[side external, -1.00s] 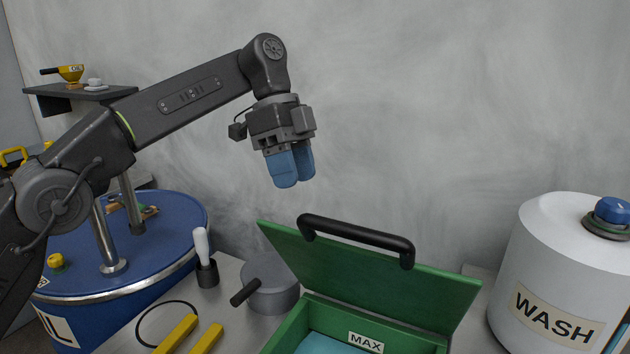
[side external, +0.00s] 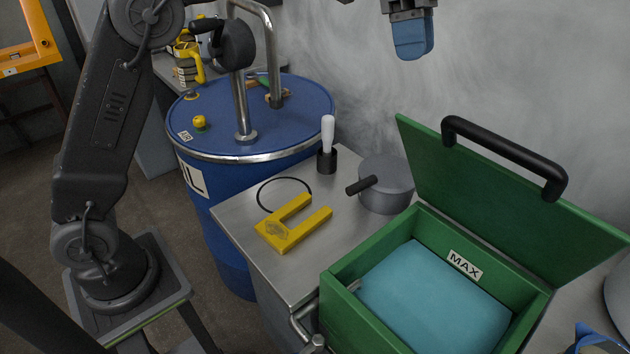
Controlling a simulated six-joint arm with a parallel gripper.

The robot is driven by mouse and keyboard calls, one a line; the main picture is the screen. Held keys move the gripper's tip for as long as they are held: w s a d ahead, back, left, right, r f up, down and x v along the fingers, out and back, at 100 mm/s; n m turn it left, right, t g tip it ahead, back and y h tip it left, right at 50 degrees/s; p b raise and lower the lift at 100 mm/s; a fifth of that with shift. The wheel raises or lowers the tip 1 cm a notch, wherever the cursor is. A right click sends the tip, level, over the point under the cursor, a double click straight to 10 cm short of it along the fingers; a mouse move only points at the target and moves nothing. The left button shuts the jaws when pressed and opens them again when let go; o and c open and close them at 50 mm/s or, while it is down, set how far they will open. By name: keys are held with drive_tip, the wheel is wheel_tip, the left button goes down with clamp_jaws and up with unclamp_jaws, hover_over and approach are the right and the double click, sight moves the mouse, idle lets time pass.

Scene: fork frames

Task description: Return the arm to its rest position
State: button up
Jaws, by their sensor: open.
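My gripper (side external: 412,50) is at the top edge of the side external view, pointing down, with blue fingers. It is open and holds nothing visible. It hangs in the air in front of the grey wall, clear of the open green box (side external: 337,300) below. The wrist is cut off by the top of the picture. My lower arm links stand on the left, on a small stand. The link between them and the gripper is out of view.
A blue drum (side external: 225,220) with pipes stands behind.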

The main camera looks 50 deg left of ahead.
drive_tip(key=s+a+n+t+y, duration=0.1)
drive_tip(key=s+a+n+t, duration=0.1)
drive_tip(key=s+a+n, duration=0.4)
drive_tip(key=s+a+f+n+t+y, duration=0.1)
drive_tip(key=s+a+f+n+t, duration=0.1)
drive_tip(key=s+f, duration=0.5)
drive_tip(key=s+a+f+n+t+y, duration=0.2)
drive_tip(key=s+a+f+n, duration=0.3)
drive_tip(key=s, duration=0.7)
drive_tip(key=shift+s+a+f+n, duration=0.3)
drive_tip(key=shift+a+f, duration=0.2)
drive_tip(key=shift+f, duration=0.45)
